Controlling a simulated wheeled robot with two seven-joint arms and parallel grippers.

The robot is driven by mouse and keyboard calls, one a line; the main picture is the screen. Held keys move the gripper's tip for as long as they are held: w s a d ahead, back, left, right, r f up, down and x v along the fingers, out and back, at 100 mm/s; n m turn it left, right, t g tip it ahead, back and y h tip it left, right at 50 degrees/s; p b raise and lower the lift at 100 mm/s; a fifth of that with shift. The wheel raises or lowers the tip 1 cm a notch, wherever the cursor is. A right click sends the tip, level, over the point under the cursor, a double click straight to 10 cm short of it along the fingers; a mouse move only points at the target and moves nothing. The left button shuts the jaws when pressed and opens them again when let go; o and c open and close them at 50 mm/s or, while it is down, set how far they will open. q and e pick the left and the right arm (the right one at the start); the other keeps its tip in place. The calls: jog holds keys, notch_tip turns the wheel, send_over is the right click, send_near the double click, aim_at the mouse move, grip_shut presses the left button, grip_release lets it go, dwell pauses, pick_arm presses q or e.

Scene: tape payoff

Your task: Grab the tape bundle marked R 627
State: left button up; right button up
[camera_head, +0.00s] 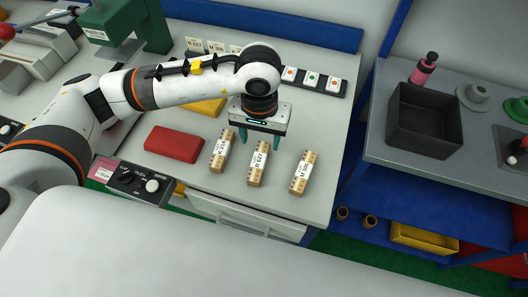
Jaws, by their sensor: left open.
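Three tan tape bundles with white labels stand in a row on the grey worktop. The middle bundle (258,164) carries a label that appears to read R 627. Another bundle (221,151) is to its left and a third bundle (302,173) is to its right; their labels are too small to read surely. My left gripper (260,139) points down with its green fingers apart and empty. In the picture it is just above the middle bundle, behind its far end; the exact height gap cannot be told. My right gripper is out of view.
A red block (174,144) lies left of the bundles, and a yellow block (207,107) is partly behind my left arm. A control box (137,183) sits at the front edge. A dark rack with coloured buttons (312,79) is at the back. The worktop right of the bundles is clear.

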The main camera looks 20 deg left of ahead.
aim_at(259, 160)
pick_arm(q)
jog(key=f, duration=0.2)
jog(key=f+p, duration=0.1)
jog(key=f, duration=0.1)
jog(key=shift+s+a, duration=0.1)
jog(key=shift+s, duration=0.15)
jog(key=shift+w+f, duration=0.15)
jog(key=shift+f, duration=0.4)
jog(key=f+p, duration=0.2)
jog(key=f, duration=0.2)
jog(key=shift+a+f, duration=0.2)
jog(key=shift+f, duration=0.25)
jog(key=c, duration=1.1)
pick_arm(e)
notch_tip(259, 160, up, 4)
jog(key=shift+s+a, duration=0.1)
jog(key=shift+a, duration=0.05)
